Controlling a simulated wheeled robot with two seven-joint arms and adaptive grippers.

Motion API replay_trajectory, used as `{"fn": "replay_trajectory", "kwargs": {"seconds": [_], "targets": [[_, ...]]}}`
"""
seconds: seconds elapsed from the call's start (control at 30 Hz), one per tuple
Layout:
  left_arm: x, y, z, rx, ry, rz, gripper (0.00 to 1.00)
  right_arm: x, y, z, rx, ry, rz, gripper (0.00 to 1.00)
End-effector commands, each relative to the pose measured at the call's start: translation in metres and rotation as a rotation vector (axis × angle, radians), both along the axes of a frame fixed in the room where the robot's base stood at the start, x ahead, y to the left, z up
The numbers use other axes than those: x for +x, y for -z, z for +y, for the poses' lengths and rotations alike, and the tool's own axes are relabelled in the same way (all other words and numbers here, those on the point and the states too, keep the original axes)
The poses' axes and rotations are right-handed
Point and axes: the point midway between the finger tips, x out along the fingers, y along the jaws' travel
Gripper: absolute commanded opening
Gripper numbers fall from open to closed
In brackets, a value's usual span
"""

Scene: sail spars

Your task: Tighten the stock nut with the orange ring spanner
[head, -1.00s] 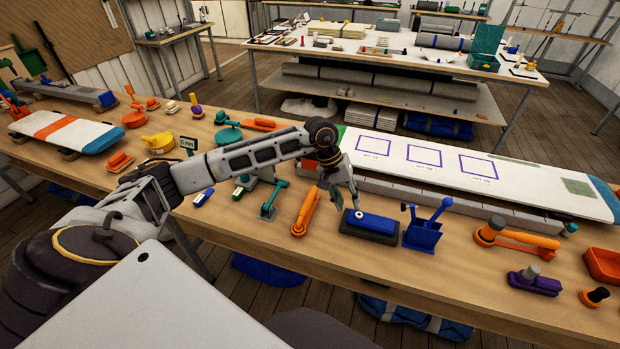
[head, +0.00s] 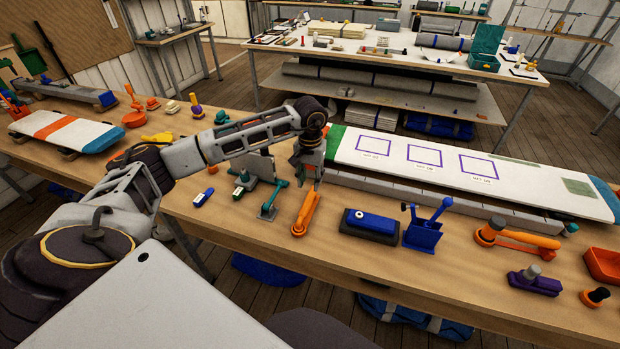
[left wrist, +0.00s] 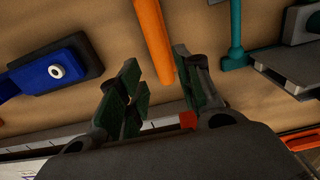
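An orange long-handled tool (head: 305,213) lies on the near bench, left of a blue block (head: 371,221) on a dark base. It looks like the ring spanner, but its ring is not clear. The blue block (left wrist: 45,75) carries a white round piece. I cannot tell which part is the stock nut. My right gripper is not in view.
A blue holder (head: 424,234) stands to the right. A long white panel (head: 400,151) lies behind on grey supports. Another orange tool (head: 527,239) lies further right. Bare wood shows along the front edge.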

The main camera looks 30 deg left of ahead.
Motion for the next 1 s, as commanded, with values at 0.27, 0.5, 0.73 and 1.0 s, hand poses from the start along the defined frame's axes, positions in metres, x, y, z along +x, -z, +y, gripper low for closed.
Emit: {"fn": "replay_trajectory", "kwargs": {"seconds": [0.27,0.5,0.73,1.0], "targets": [[0.000,0.018,0.000,-0.001,0.000,0.001,0.35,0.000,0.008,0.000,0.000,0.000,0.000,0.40],[0.000,0.040,0.000,-0.001,0.000,0.001,0.35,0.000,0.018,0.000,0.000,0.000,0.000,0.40],[0.000,0.061,-0.001,-0.001,0.000,0.001,0.35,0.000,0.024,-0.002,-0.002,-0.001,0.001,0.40],[0.000,0.077,0.000,-0.001,0.000,0.000,0.28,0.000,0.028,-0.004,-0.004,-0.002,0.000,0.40]]}}
